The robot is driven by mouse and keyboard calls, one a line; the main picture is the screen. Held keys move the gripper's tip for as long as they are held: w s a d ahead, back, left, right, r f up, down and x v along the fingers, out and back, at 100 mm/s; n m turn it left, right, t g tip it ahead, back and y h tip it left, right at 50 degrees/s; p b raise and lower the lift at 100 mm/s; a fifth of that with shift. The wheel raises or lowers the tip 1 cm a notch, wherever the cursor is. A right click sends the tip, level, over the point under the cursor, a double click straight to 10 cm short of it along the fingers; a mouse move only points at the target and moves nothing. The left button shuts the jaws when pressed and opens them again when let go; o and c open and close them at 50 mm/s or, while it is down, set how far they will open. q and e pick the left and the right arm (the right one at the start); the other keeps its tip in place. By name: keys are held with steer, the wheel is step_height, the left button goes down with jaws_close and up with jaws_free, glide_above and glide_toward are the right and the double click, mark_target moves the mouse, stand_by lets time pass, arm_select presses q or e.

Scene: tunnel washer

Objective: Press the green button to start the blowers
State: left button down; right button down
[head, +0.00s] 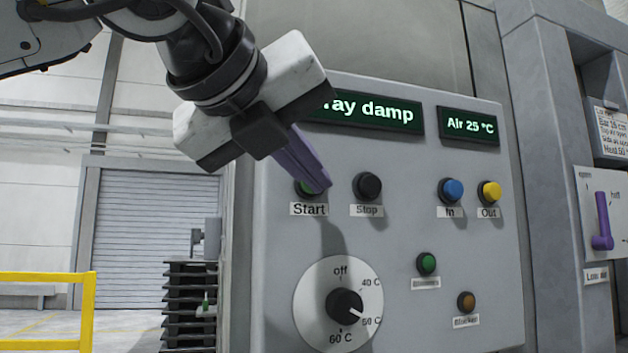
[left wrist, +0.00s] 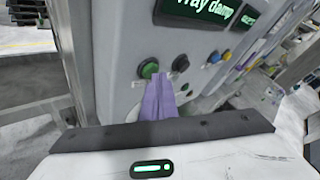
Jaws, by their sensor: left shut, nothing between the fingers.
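The green button (head: 302,188) above the "Start" label sits on the grey control panel (head: 290,240), partly hidden behind my fingers in the head view. It also shows in the left wrist view (left wrist: 148,68), just beyond my fingertips. My left gripper (head: 319,184) is shut and empty, its purple fingers pointing down and right, the tips overlapping the right side of the button. I cannot tell whether they touch it. In the left wrist view the fingers (left wrist: 161,84) point between the green button and the black one. My right gripper is not in view.
A black "Stop" button (head: 368,186) is close at the right. Blue (head: 452,191) and yellow (head: 489,192) buttons, a second green button (head: 426,264) and a dial (head: 345,305) share the panel. A purple lever (head: 602,222) is farther right. A yellow rail (head: 87,312) stands left.

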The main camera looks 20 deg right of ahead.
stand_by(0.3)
arm_select(q)
steer(key=shift+s+b, duration=0.7)
steer(key=shift+s, duration=0.15)
steer(key=shift+s, duration=0.15)
steer(key=s+b, duration=0.2)
steer(key=s, duration=0.2)
steer(key=shift+s+d+b, duration=0.1)
steer(key=shift+s+b, duration=0.3)
stand_by(0.3)
